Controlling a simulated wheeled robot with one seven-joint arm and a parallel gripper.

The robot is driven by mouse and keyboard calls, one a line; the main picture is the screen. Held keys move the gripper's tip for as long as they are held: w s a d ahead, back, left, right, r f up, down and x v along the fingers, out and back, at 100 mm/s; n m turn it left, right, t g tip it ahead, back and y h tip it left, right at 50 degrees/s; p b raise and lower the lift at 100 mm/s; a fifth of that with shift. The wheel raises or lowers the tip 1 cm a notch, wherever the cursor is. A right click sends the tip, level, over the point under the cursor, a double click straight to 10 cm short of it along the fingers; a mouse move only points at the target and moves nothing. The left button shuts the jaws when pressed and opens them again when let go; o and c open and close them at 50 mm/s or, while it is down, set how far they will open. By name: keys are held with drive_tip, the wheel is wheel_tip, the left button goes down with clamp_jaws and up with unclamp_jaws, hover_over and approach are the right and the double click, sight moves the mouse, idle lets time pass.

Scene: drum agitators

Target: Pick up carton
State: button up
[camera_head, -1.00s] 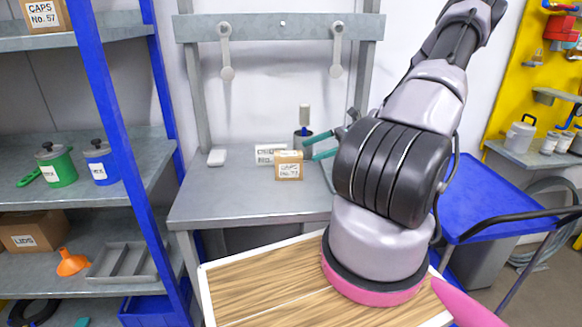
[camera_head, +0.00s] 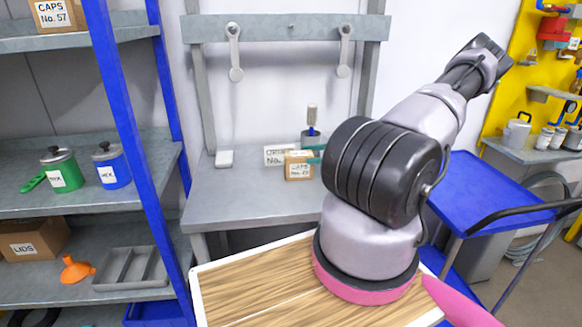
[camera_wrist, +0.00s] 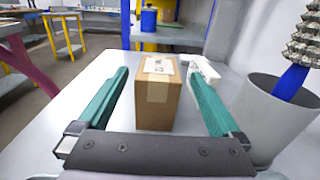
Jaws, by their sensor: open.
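The carton is a small brown box with a white label and tape; it stands upright on the grey workbench in the head view (camera_head: 299,166) and in the wrist view (camera_wrist: 158,100). My gripper (camera_wrist: 158,95) shows in the wrist view with its two green fingers spread on either side of the carton, with gaps between. The left gap looks small and the right one too. In the head view my arm hides most of the gripper; only a bit of green shows at the carton's right.
A white sign (camera_head: 279,155) stands behind the carton. A grey cup (camera_wrist: 275,115) holding a blue-handled brush is close by my right finger. A white block (camera_head: 225,159) lies to the left. The bench's front left (camera_head: 240,205) is clear.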

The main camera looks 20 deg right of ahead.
sight(289, 154)
drive_tip(key=x, duration=0.8)
drive_tip(key=shift+s+f, duration=0.1)
drive_tip(key=shift+f, duration=0.25)
drive_tip(key=shift+d, duration=0.1)
drive_tip(key=c, duration=1.6)
